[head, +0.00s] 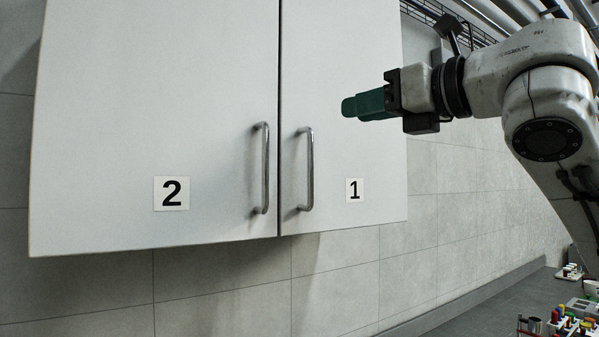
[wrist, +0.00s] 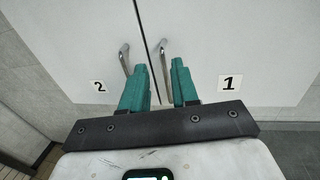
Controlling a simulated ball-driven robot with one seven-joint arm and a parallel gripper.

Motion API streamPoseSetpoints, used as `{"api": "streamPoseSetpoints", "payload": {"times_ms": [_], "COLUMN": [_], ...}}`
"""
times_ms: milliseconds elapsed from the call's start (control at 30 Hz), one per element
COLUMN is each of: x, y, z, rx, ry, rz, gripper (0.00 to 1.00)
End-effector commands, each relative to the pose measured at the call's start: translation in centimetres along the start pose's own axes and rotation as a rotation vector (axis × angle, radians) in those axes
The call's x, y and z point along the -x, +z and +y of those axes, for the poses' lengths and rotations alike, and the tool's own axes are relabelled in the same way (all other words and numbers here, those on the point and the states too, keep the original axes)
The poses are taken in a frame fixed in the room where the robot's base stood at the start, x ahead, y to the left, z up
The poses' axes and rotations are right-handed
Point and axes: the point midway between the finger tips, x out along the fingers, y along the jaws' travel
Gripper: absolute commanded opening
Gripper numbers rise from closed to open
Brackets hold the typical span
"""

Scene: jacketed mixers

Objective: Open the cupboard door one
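The cupboard door one (head: 345,90) is the right white door, with a label "1" (head: 355,190) near its bottom. Its upright metal handle (head: 306,168) is at the door's left edge; it also shows in the wrist view (wrist: 164,62). The door is shut. My gripper (head: 348,107) is in front of door one, to the right of and above the handle in the head view. In the wrist view my gripper (wrist: 162,62) shows two green fingers apart, with nothing held. The handle shows beyond and between the fingertips, and I see no contact.
Door two (head: 150,90), also shut, is on the left with its own handle (head: 262,168) close beside the handle of door one. Tiled wall lies below the cupboard. A counter (head: 480,305) with several small lab items is at the lower right.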

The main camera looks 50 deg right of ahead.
Motion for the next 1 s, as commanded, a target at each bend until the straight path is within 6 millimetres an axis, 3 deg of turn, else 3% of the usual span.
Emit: {"api": "streamPoseSetpoints", "payload": {"times_ms": [33,333,633,767,1000], "x": [0.0,0.0,-0.5,-2.0,-6.4], "y": [-1.2,-4.8,-6.3,-6.1,-6.0], "z": [0.0,0.0,0.0,0.0,0.1], "rx": [0.000,-0.001,-0.002,-0.003,-0.004], "ry": [0.000,0.000,0.002,0.002,0.003], "rz": [0.000,0.001,0.001,0.003,0.003], "gripper": [0.29,0.29,0.29,0.29,0.29]}}
